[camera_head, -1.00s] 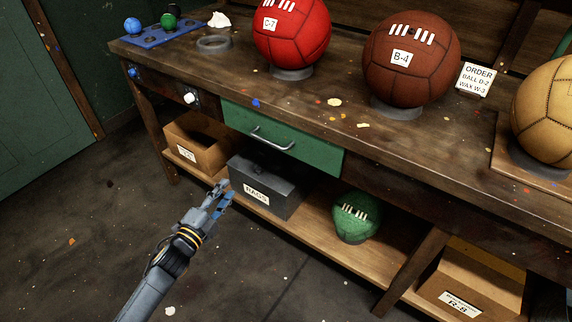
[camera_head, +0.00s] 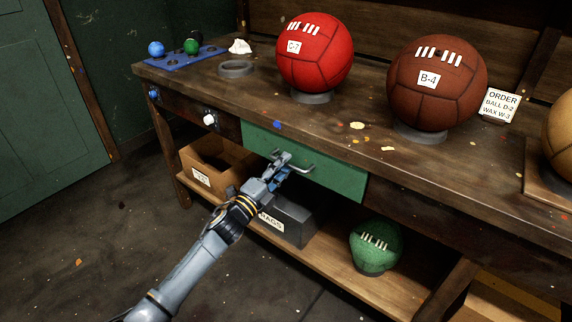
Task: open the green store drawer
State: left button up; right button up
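The green store drawer (camera_head: 335,177) is set in the front of the wooden workbench and looks shut, its face level with the bench front. Its metal bar handle (camera_head: 303,167) is partly hidden behind my gripper. My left gripper (camera_head: 284,162) is at the left part of the handle, with its fingers reaching up toward the bar. I cannot tell whether the fingers touch or enclose the handle, or how far apart they are. My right gripper does not show.
A grey rags box (camera_head: 297,222) and a green ball (camera_head: 376,246) sit on the shelf below the drawer. A cardboard box (camera_head: 212,167) is left of them. A red ball (camera_head: 315,52) and a brown ball (camera_head: 437,85) stand on the bench. Floor in front is open.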

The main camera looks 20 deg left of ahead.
pick_arm(q)
jog(key=shift+w+d+r, duration=0.1)
jog(key=shift+w+d, duration=0.1)
jog(key=shift+w, duration=0.4)
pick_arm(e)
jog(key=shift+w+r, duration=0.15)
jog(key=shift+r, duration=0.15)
pick_arm(q)
grip_shut()
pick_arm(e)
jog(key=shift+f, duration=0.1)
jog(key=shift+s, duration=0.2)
